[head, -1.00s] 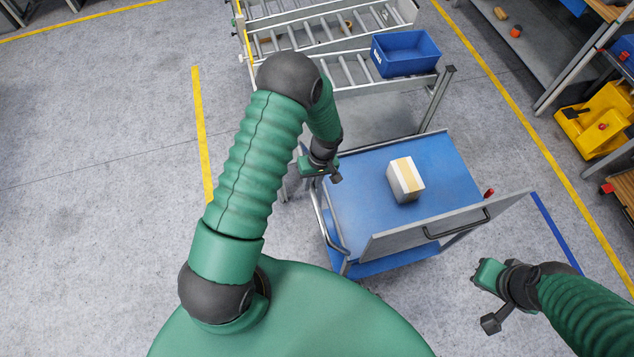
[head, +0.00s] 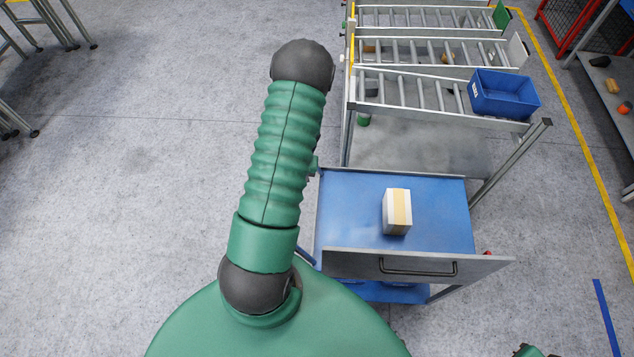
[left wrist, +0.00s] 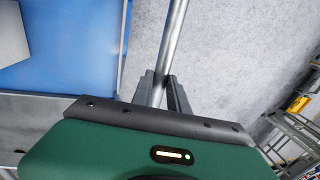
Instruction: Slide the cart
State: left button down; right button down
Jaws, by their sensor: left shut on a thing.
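The cart (head: 347,212) has a blue top shelf, a blue lower shelf and a grey panel with a dark handle on its near side. It stands just in front of my body. A white box with a tan strip (head: 397,212) sits on its top. In the left wrist view, my left gripper (left wrist: 163,92) is shut on the cart's metal bar (left wrist: 173,40), beside the blue shelf. In the head view my left arm hides most of this gripper and the bar. Only a green bit of my right gripper (head: 528,351) shows at the bottom edge, so its jaws are hidden.
A roller rack (head: 440,96) with a blue bin (head: 503,95) stands right behind the cart, close to its far edge. A shelf (head: 607,85) stands at the far right. The floor to the left is clear, with metal stands at the upper left.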

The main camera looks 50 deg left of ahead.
pick_arm(q)
jog(key=s+a+b, duration=0.1)
jog(key=s+a, duration=1.2)
jog(key=s, duration=0.2)
jog(key=shift+s, duration=0.3)
jog(key=c, duration=1.5)
grip_release()
jog(key=shift+o, duration=1)
jog(key=shift+r, duration=0.1)
notch_tip(320, 180, up, 16)
jog(key=w+d+b, duration=0.2)
jog(key=b, duration=0.1)
jog(key=shift+w+d+r, duration=0.15)
jog(key=shift+w+r, duration=0.1)
jog(key=shift+w, duration=0.05)
